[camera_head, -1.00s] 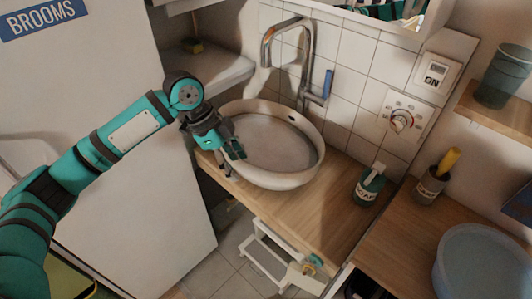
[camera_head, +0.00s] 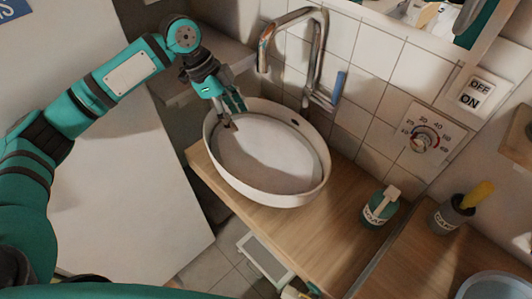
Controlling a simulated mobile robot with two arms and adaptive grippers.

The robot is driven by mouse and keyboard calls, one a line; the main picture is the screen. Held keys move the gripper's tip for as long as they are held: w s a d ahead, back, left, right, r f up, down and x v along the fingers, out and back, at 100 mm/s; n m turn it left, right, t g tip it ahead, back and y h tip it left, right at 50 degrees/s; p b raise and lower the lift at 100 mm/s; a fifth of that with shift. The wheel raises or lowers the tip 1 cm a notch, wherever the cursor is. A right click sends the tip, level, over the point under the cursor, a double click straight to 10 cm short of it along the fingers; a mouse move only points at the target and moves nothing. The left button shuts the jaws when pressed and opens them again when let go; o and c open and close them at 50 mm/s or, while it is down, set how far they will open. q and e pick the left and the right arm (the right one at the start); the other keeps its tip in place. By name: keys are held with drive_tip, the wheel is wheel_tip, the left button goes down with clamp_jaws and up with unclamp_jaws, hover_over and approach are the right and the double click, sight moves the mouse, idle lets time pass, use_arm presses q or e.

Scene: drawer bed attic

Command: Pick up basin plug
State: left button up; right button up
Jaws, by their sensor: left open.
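A white oval basin (camera_head: 318,190) stands on the wooden counter. I cannot make out a basin plug in it or around it. My left gripper (camera_head: 236,117) reaches in from the left and points down at the basin's back left rim. Its two fingers are apart, with nothing visible between them. One fingertip appears over the inside of the bowl; whether it touches the basin I cannot tell. My right gripper is not in view.
A chrome tap (camera_head: 316,60) with a blue handle rises behind the basin. A green soap bottle (camera_head: 379,207) and a dark cup (camera_head: 452,214) holding a yellow item stand to the right. The wooden counter (camera_head: 300,235) is bare in front of the basin.

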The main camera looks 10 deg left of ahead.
use_arm(q)
approach(263, 156)
drive_tip(key=p+x, duration=0.1)
drive_tip(key=x, duration=0.3)
drive_tip(key=shift+s+a, duration=0.15)
drive_tip(key=shift+s, duration=0.05)
drive_tip(key=shift+f, duration=0.2)
drive_tip(key=shift+d+f, duration=0.25)
drive_tip(key=x, duration=0.2)
drive_tip(key=p+x, duration=0.1)
drive_tip(key=shift+w+d+f, duration=0.25)
drive_tip(key=shift+f, duration=0.05)
drive_tip(key=shift+d+f, duration=0.2)
drive_tip(key=shift+f, duration=0.25)
clamp_jaws()
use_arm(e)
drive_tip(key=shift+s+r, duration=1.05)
